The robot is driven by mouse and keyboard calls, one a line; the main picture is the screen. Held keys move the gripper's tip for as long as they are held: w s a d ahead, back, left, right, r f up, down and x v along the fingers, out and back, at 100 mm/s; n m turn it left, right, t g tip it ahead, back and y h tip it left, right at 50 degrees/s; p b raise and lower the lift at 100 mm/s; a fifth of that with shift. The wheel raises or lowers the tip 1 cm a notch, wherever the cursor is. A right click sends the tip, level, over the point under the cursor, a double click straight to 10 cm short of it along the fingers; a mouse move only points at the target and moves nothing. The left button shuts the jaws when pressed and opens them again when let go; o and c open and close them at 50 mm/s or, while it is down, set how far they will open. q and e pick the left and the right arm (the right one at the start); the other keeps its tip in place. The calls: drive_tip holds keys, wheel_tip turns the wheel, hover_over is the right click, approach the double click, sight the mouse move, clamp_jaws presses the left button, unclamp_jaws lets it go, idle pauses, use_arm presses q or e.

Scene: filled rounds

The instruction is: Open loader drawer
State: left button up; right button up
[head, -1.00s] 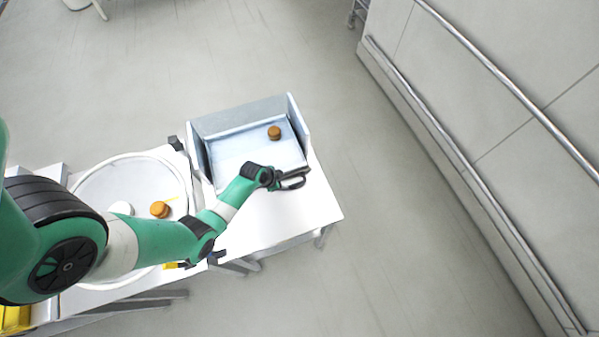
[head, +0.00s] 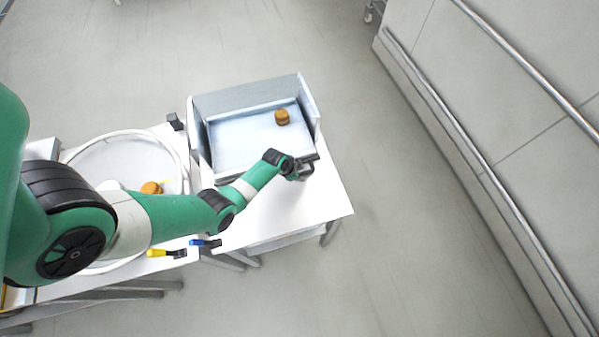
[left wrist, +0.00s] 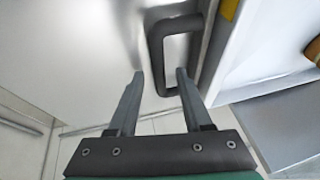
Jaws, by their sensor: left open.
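The loader drawer (head: 235,150) is a pale blue-grey open tray inside a grey housing on the white table, with one brown round (head: 282,117) in it. My left gripper (head: 305,168) is at its front edge, near the right corner. In the left wrist view a dark U-shaped handle (left wrist: 157,50) stands out from a pale panel. My open left fingers (left wrist: 160,73) appear to lie on either side of its bar, the right one over the handle's loop. Whether they touch it I cannot tell. My right gripper is out of view.
A round white-rimmed tray (head: 185,145) with another brown round (head: 151,188) stands to the left, partly behind my arm. Yellow (head: 158,253) and blue (head: 199,243) handled pieces are at the table's near edge. Open floor lies right of the table.

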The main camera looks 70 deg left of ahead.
use_arm(q)
clamp_jaws()
idle(1.4)
